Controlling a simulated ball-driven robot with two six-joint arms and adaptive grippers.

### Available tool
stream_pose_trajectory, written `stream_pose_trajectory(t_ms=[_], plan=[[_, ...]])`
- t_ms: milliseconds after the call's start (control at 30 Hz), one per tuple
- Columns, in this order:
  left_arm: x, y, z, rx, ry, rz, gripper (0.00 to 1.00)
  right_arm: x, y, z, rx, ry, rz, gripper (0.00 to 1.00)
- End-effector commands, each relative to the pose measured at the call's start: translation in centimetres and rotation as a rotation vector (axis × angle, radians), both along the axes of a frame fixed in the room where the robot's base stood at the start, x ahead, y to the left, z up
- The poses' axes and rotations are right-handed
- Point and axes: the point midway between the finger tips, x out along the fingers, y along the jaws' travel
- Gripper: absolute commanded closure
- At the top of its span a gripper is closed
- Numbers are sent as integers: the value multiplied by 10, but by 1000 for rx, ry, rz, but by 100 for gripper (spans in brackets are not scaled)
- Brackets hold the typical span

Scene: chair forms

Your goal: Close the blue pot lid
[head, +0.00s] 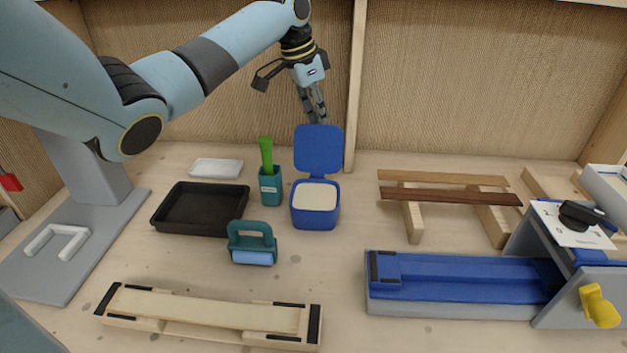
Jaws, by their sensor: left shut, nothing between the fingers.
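The blue pot (315,218) stands on the bench near the middle of the head view, with pale contents showing inside. Its blue lid (318,150) stands open, upright at the pot's back edge. My left gripper (317,117) is above and just behind the lid's top edge, pointing down, with its fingers together and nothing held. Whether the fingertips touch the lid cannot be told. My right gripper is not in view.
Left of the pot are a teal holder with a green handle (268,168), a black tray (200,208), a white dish (216,168) and a teal roller (252,243). Wooden strips (450,197) and a blue-topped machine (465,280) stand right. Bench right beside the pot is clear.

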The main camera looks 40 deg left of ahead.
Motion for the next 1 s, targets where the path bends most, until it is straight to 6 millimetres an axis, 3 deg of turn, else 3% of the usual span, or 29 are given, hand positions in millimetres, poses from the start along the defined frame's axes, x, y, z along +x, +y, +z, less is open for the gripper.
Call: stream_pose_trajectory(t_ms=[367,800,1000], plan=[[-2,-1,-26,-1,3,-1,100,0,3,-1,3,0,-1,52],[-37,-30,-33,-9,19,-1,100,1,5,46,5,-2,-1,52],[-43,-36,-38,-11,18,-1,100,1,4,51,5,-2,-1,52]])
